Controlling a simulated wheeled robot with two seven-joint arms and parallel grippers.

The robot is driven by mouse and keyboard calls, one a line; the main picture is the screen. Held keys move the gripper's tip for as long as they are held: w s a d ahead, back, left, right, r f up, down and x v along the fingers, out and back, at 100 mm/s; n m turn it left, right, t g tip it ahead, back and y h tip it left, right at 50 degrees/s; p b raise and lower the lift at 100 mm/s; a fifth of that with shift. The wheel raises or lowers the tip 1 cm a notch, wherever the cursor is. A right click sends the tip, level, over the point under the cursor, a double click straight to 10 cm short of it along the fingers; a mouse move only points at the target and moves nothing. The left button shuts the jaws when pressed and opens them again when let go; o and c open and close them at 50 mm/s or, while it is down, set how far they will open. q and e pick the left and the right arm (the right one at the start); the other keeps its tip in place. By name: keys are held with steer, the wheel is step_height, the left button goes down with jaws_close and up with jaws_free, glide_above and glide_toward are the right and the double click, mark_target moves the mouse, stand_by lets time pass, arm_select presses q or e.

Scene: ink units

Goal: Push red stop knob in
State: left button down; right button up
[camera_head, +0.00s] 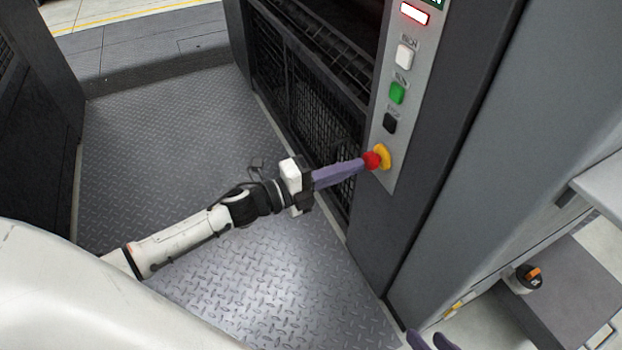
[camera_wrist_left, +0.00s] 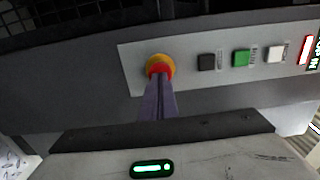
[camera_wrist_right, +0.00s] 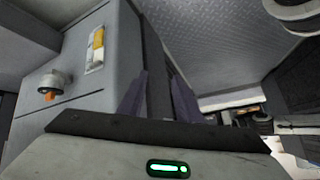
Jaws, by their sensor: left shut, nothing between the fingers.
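The red stop knob (camera_head: 372,160) sits on a yellow collar (camera_head: 383,156) at the lower end of the grey control panel (camera_head: 402,100). My left gripper (camera_head: 360,165) is shut and empty, with its purple fingertips at the knob's face. In the left wrist view the fingertips (camera_wrist_left: 158,82) overlap the lower part of the red knob (camera_wrist_left: 159,68); they look in contact, but I cannot tell how hard. My right gripper (camera_wrist_right: 160,95) shows two purple fingers spread apart with nothing between them. Its tips just show at the bottom of the head view (camera_head: 432,342).
A black button (camera_head: 389,123), a green button (camera_head: 397,93) and a white button (camera_head: 404,56) sit above the knob, below a lit red display (camera_head: 413,14). A grey cabinet with an orange-and-black rotary switch (camera_head: 529,277) stands at right. The tread-plate floor (camera_head: 170,140) is clear.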

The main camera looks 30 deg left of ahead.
arm_select(q)
steer(key=p+v, duration=0.2)
steer(key=v, duration=1.1)
arm_select(e)
steer(key=shift+s+d+h, duration=0.3)
steer(key=shift+s+d, duration=0.15)
arm_select(q)
steer(key=shift+w, duration=0.15)
